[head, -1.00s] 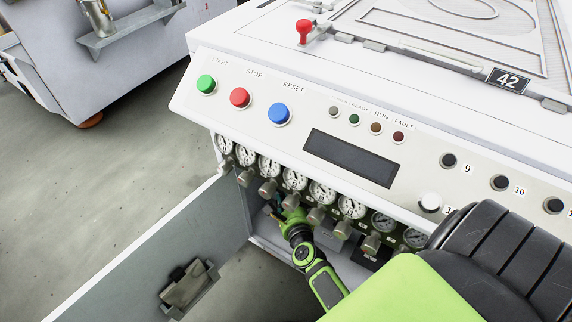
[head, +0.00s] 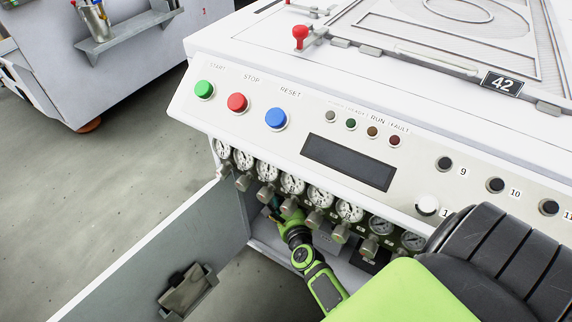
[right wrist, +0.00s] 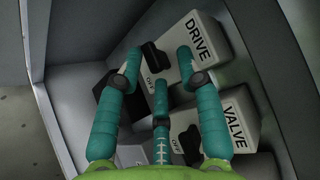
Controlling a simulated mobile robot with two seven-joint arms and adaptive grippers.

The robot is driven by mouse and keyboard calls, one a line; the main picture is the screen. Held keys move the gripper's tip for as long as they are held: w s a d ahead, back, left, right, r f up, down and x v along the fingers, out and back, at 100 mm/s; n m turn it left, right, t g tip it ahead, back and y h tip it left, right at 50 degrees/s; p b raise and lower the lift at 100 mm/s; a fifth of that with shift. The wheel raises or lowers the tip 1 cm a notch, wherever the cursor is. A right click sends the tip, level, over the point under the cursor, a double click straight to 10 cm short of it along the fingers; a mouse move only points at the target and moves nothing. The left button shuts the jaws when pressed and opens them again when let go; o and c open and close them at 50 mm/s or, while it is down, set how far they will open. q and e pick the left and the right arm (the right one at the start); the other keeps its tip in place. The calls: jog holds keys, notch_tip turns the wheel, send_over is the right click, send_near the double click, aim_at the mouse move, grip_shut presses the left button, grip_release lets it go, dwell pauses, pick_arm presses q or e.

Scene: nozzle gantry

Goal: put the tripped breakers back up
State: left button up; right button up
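In the right wrist view, a light grey breaker marked DRIVE (right wrist: 204,44) has a black lever (right wrist: 156,58) and an OFF label. Below it is a breaker marked VALVE (right wrist: 236,118), also with an OFF label; its black lever is partly behind a finger. My right gripper (right wrist: 158,76) has its teal fingers spread, with the tips near the DRIVE lever. Whether they touch it, I cannot tell. In the head view my right gripper (head: 277,208) reaches under the gauges into the cabinet, mostly hidden. My left gripper is not in view.
A row of gauges with knobs (head: 292,184) hangs just above my right arm. An open cabinet door (head: 150,262) stands at the left. The sloped panel (head: 235,128) with buttons is above. Cabinet walls (right wrist: 60,40) close in around the gripper.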

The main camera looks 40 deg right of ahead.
jog(key=v, duration=1.2)
jog(key=shift+w+r, duration=0.1)
jog(key=shift+r, duration=0.05)
